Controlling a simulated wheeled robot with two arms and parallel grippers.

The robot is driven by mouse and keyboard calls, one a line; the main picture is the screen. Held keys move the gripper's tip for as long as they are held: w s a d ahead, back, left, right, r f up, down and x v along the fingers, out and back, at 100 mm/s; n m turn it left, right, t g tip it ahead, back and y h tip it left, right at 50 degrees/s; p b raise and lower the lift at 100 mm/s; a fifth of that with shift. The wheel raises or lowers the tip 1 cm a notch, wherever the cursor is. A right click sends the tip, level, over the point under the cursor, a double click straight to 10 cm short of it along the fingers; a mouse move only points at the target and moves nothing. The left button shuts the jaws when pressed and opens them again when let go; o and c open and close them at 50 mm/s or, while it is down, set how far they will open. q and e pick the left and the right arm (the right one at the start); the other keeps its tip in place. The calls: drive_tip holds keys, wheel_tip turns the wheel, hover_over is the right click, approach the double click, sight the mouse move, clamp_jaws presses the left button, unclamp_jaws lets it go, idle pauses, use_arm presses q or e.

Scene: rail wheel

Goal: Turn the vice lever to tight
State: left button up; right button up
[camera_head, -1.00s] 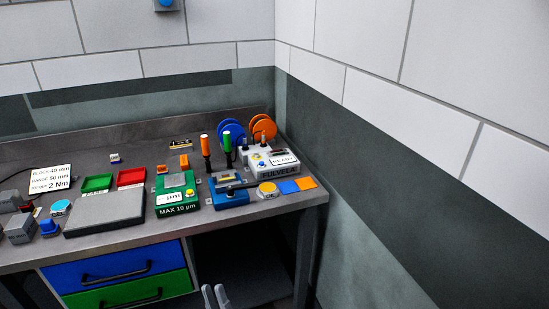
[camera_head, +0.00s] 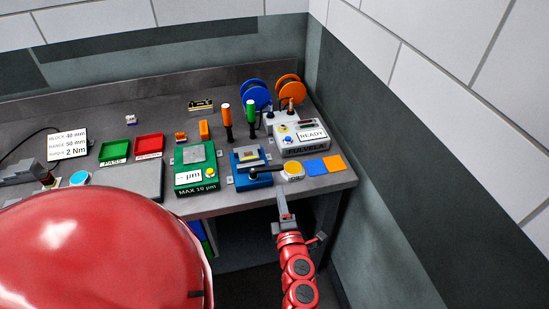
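The blue vice (camera_head: 254,181) stands near the right front of the workbench, with a yellowish piece in its top. Its black lever (camera_head: 268,171) runs to the right from a round pivot, its end close to a yellow round button. My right gripper is not in view.
A green gauge (camera_head: 196,181) stands left of the vice. Blue and orange pads (camera_head: 316,167) lie to the right. Two upright screwdrivers (camera_head: 227,120) stand behind the vice. The wall is close on the right.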

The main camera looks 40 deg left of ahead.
sight(273, 166)
use_arm(q)
drive_tip(key=p+x, duration=0.4)
drive_tip(key=x, duration=1)
drive_tip(key=shift+a, duration=0.1)
drive_tip(key=shift+w, duration=0.1)
drive_tip(key=shift+c, duration=0.3)
clamp_jaws()
drive_tip(key=shift+f, duration=0.1)
idle(0.3)
